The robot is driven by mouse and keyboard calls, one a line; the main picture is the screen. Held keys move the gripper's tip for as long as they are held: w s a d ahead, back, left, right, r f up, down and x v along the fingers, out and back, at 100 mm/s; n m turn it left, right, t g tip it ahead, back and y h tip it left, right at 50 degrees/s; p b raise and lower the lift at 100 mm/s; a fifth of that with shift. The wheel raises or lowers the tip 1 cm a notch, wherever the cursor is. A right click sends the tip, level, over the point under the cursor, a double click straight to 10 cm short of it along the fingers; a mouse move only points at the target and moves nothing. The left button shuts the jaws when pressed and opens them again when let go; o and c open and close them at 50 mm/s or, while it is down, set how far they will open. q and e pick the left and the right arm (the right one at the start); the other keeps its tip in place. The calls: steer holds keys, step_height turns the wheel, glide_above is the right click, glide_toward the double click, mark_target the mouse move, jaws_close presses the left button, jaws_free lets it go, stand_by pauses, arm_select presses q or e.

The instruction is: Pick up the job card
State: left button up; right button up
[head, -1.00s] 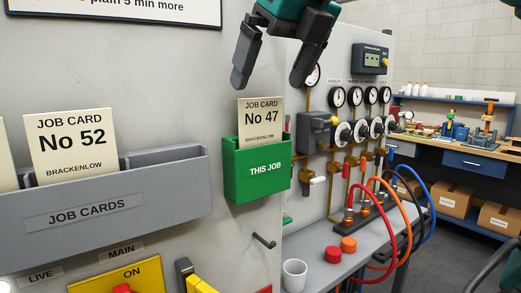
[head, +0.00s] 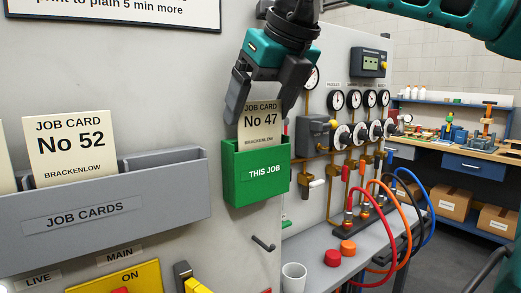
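The cream job card No 47 (head: 261,123) stands upright in the green THIS JOB holder (head: 256,174) on the grey wall panel. Its lower edge is hidden inside the holder. My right gripper (head: 262,112) points down over the card from above. Its fingers are apart, one on each side of the card's upper part, and I cannot tell whether they touch it. A second card, No 52 (head: 70,148), stands in the grey JOB CARDS rack (head: 105,208) at the left. My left gripper is not in view.
Gauges and valves (head: 353,115) are on the panel to the right. Red, orange, black and blue hoses (head: 388,230) arch over a grey bench. A white cup (head: 293,277) and red and orange caps (head: 333,258) sit there. A hook (head: 263,243) sticks out below the green holder.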

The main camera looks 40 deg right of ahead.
steer(key=c, duration=0.6)
